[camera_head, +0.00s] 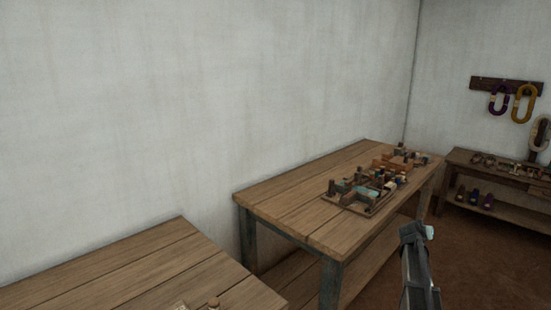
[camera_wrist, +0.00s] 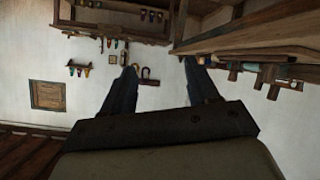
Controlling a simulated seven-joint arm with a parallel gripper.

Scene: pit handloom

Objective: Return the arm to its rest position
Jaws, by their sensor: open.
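My gripper (camera_wrist: 163,80) shows in the wrist view with its two dark fingers spread wide apart. Nothing is between the fingers; behind the gap I see only a distant pale wall and small hanging items. In the head view a dark grey part of my arm rises at the lower right, in front of the floor and to the right of the middle table. I cannot make out the fingers there.
A wooden table (camera_head: 290,210) along the wall holds trays of small blocks and spools (camera_head: 370,187). Another table (camera_head: 130,275) is at the lower left. A low bench (camera_head: 500,212) stands at the far right under a rack (camera_head: 507,84) with hanging yarn. Brown floor (camera_head: 480,260) lies open between.

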